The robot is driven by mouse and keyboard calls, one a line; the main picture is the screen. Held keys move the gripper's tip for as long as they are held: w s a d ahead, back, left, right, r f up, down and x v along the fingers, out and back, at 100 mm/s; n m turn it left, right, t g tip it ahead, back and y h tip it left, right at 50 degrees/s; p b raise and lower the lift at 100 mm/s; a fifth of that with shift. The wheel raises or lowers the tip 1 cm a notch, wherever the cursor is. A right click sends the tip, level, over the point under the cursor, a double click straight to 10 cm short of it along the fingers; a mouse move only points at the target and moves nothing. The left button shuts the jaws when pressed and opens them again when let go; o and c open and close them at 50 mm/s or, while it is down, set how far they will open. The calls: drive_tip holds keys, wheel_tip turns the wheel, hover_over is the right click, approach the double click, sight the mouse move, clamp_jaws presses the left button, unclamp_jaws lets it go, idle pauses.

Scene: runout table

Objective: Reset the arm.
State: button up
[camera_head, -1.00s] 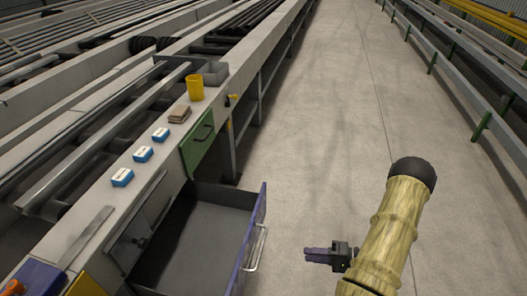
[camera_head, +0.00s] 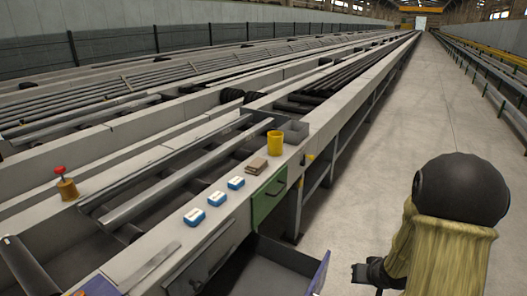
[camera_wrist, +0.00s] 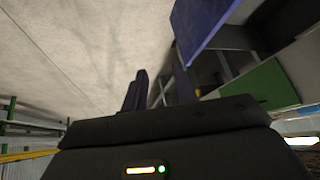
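My gripper (camera_head: 360,272) shows at the bottom right of the head view, over the floor and just right of the open drawer, apart from it. In the wrist view its two dark purple fingers (camera_wrist: 159,88) stand apart with nothing between them. My arm link with the black round end hides part of the wrist. The drawer (camera_head: 272,262) is pulled out of the table side. Its purple front (camera_head: 320,272) is cut by the lower frame edge and also shows at the top of the wrist view (camera_wrist: 203,22).
A green panel (camera_head: 268,196) is beside the drawer. The aisle floor (camera_head: 400,130) is clear; railings (camera_head: 490,85) line its right.

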drive_tip(key=s+a+r+n+g, duration=0.1)
drive_tip(key=s+a+r+g, duration=0.1)
drive_tip(key=s+a+r, duration=0.35)
drive_tip(key=s+a+r+g, duration=0.2)
drive_tip(key=s+a+r, duration=0.1)
drive_tip(key=s+a, duration=0.55)
drive_tip(key=w+p+v, duration=0.2)
drive_tip(key=p+v, duration=1)
drive_tip(key=w+r+p+v, duration=0.1)
drive_tip(key=w+p+v, duration=0.2)
drive_tip(key=p+v, duration=0.9)
drive_tip(key=shift+d+r+p, duration=0.3)
drive_tip(key=shift+p, duration=0.3)
drive_tip(key=shift+w+f, duration=0.1)
